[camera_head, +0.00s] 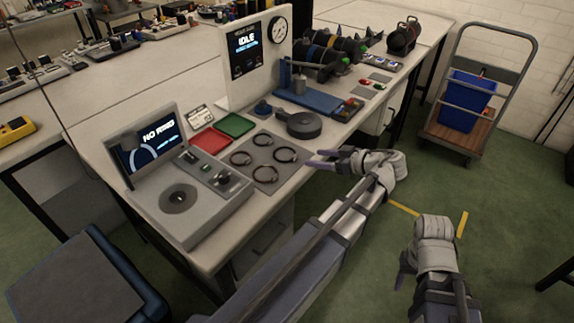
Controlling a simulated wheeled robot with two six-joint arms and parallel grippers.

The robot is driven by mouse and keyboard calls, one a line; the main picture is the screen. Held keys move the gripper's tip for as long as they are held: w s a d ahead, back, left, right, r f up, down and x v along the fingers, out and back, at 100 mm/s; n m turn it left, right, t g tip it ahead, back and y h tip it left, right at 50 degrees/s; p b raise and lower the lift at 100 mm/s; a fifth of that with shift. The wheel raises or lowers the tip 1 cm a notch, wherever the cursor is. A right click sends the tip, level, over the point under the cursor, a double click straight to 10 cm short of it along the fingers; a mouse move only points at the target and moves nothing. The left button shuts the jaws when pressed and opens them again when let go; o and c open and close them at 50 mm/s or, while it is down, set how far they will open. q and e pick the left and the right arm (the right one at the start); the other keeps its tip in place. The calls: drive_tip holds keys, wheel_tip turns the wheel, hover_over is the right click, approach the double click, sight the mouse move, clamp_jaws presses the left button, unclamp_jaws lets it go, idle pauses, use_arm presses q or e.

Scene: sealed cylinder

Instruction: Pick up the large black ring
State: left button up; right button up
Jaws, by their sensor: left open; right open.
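Several black rings lie flat on a dark grey mat (263,158) on the workbench. They include a left ring (233,162), a back ring (262,132), a right ring (286,147) and a front ring (265,181). They look close in size, so I cannot tell which is the large one. My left gripper (313,159) is open and empty, at the bench edge just right of the mat, its fingers pointing left toward the rings. My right gripper (403,272) is low over the floor, away from the bench, and open; its fingers are partly hidden.
A grey machine with a screen reading "NO RING" (147,143) stands left of the mat. Behind the mat are a red tray (207,140), a green tray (235,125) and a round dark block (304,123). A panel reading "IDLE" (246,48) stands further back.

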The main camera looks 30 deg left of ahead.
sight(296, 156)
use_arm(q)
drive_tip(key=shift+b+x, duration=1.7)
drive_tip(key=shift+x, duration=2.35)
drive_tip(key=shift+s, duration=0.1)
clamp_jaws()
